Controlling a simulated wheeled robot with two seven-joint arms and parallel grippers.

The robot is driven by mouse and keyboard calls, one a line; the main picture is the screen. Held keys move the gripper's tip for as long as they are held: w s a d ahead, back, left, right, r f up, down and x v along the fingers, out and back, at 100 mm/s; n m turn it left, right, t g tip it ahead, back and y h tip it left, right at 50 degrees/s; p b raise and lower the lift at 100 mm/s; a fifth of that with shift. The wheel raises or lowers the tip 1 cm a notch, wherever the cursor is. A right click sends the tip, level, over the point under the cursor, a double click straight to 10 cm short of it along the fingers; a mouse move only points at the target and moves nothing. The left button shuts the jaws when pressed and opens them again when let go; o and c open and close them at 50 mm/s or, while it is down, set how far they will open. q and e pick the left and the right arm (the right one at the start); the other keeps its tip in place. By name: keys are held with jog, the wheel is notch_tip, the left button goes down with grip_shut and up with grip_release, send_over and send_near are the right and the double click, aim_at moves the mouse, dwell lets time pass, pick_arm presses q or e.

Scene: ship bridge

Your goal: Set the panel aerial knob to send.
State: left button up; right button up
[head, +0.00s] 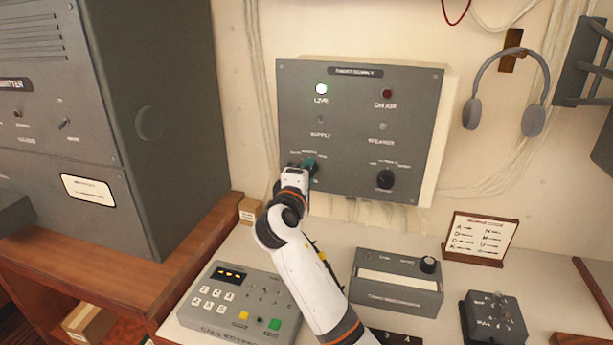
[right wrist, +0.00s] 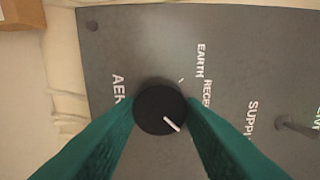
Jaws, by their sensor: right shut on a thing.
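The grey wall panel (head: 350,145) fills the middle of the head view. My right gripper (head: 308,167) is at its lower left, and hides the aerial knob there. In the right wrist view the round black aerial knob (right wrist: 160,108) sits between the two green fingers of my right gripper (right wrist: 160,115), which is shut on it. The knob's white pointer line is toward the lower right of that view, by the right finger. The labels "EARTH" and "RECEIVE" partly show above; any label by the pointer is hidden. My left gripper is not in view.
The panel has a lit lamp (head: 321,89) marked live, a dark red lamp (head: 387,93), small switches and another black knob (head: 385,179) at lower right. Below on the desk are a keypad unit (head: 235,300) and a recorder box (head: 398,280). Headphones (head: 505,95) hang at right.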

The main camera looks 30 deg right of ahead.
jog(key=shift+f, duration=0.15)
jog(key=o, duration=1)
jog(key=shift+c, duration=0.2)
jog(key=shift+s+a, duration=0.1)
jog(key=b+v, duration=0.2)
jog(key=v, duration=0.9)
jog(key=shift+s+a, duration=0.3)
